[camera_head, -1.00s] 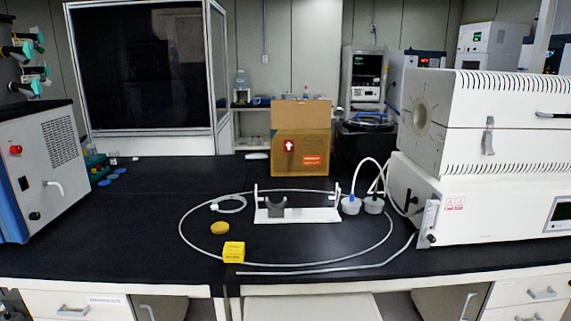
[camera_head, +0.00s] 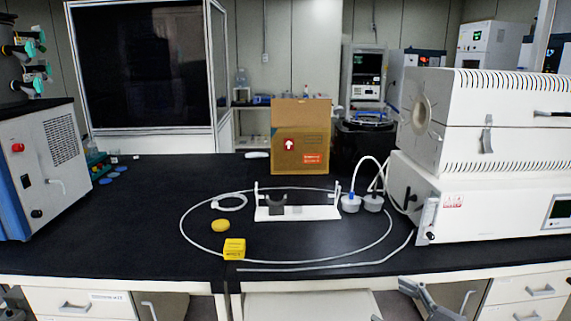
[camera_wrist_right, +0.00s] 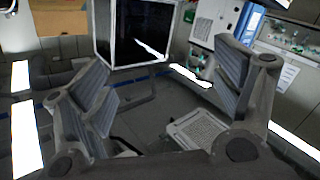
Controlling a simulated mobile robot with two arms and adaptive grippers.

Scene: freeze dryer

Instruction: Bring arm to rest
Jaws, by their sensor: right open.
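My right gripper (camera_head: 418,293) shows at the bottom edge of the head view, in front of the bench drawers and below the bench top. In the right wrist view my right gripper (camera_wrist_right: 165,85) has its two padded fingers spread wide, with nothing between them.
The black bench (camera_head: 150,220) holds a white stand (camera_head: 325,213), tubing, a yellow box (camera_head: 234,249), a yellow disc (camera_head: 221,225), a cardboard box (camera_head: 300,150) and a white furnace (camera_head: 490,125). A freeze dryer (camera_head: 40,165) stands left.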

